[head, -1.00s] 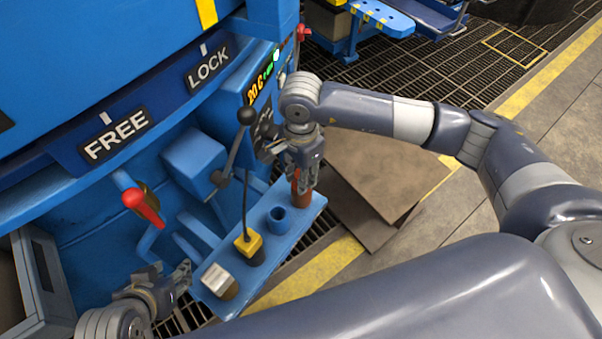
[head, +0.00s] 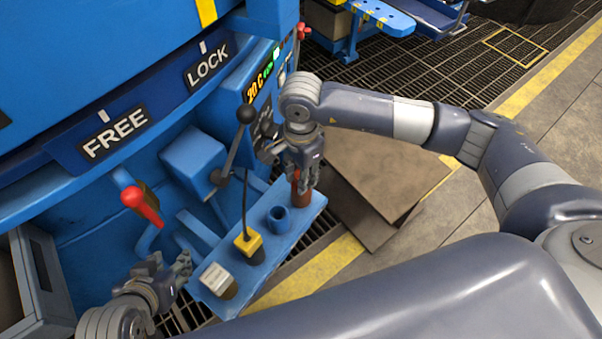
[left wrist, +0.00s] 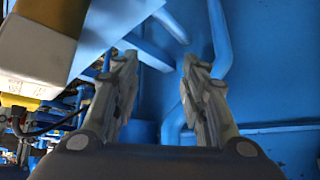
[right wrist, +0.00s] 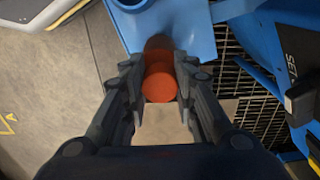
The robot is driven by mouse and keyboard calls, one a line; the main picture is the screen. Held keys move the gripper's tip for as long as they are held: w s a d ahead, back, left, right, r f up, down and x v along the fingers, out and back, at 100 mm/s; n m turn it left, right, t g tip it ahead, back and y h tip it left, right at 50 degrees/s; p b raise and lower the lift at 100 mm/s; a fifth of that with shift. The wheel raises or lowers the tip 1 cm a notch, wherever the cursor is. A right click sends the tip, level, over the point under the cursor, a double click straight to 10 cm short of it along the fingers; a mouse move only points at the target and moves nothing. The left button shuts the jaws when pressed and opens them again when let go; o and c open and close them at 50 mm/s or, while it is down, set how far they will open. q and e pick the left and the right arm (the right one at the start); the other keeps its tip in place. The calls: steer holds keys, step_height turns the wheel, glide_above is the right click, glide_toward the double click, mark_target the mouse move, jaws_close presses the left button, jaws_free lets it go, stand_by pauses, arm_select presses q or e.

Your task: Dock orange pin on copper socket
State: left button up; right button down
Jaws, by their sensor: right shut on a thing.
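My right gripper (head: 304,184) is shut on the orange pin, over the far end of the blue shelf. The right wrist view shows the bright orange end of the pin (right wrist: 160,87) between the fingers. A darker copper-brown cylinder, the copper socket (head: 301,201), stands on the shelf just below the fingers; it also shows behind the pin in the right wrist view (right wrist: 158,46). Pin and socket line up closely, but the fingers hide how deep the pin sits. My left gripper (head: 184,267) is open and empty beside the near end of the shelf; its fingers stand apart in its wrist view (left wrist: 160,75).
The blue shelf (head: 262,262) also carries an empty blue socket (head: 279,219), a yellow block (head: 248,243) with a cable, and a white block (head: 217,279). A black-knobbed lever (head: 233,150) and red handle (head: 141,205) stand close by. Brown plates (head: 385,170) lie right.

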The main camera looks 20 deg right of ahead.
steer(key=c, duration=1.6)
jaws_free()
steer(key=shift+o, duration=0.2)
